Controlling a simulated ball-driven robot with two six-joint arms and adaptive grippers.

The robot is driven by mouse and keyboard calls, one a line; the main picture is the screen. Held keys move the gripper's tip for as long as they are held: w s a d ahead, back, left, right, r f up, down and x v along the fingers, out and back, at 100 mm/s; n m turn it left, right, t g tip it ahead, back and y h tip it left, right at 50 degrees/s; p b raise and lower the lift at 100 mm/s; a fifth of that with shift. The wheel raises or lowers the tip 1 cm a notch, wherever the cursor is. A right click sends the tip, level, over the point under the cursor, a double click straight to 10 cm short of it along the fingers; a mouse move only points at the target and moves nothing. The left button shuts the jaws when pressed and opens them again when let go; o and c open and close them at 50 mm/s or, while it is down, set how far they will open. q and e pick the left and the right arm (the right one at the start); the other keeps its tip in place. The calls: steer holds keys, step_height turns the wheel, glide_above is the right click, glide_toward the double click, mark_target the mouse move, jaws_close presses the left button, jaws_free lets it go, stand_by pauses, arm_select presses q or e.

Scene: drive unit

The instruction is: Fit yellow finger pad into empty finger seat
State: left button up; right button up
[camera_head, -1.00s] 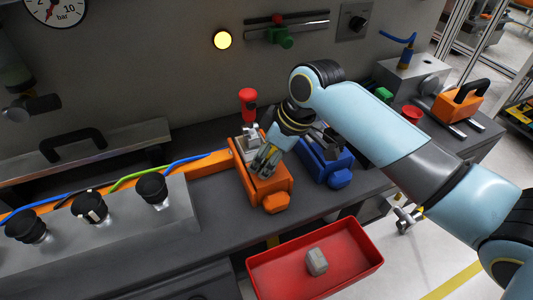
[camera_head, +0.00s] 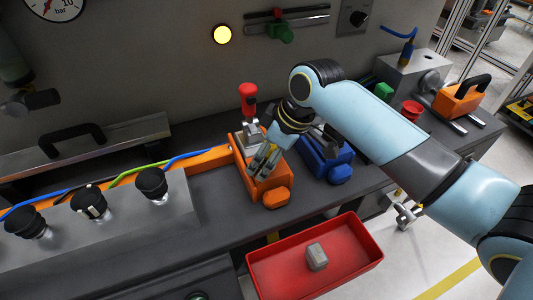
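My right gripper (camera_head: 262,160) points down over the orange fixture (camera_head: 262,192) on the bench. Its fingers are close to the fixture's metal part, and I cannot tell whether they touch it or hold anything. A small metal piece (camera_head: 251,133) stands at the back of this fixture, below a red knob (camera_head: 248,95). I cannot make out the yellow finger pad or the empty finger seat; the gripper may hide them. My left gripper is not in view.
A blue fixture (camera_head: 335,167) stands right of the orange one, partly behind my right arm. A red tray (camera_head: 350,265) with a grey block (camera_head: 316,257) is in front of the bench. A grey box with black knobs (camera_head: 153,185) and cables is at left. Bare bench lies front-left of the orange fixture.

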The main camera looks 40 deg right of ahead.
steer(key=v, duration=1.2)
steer(key=shift+d, duration=0.1)
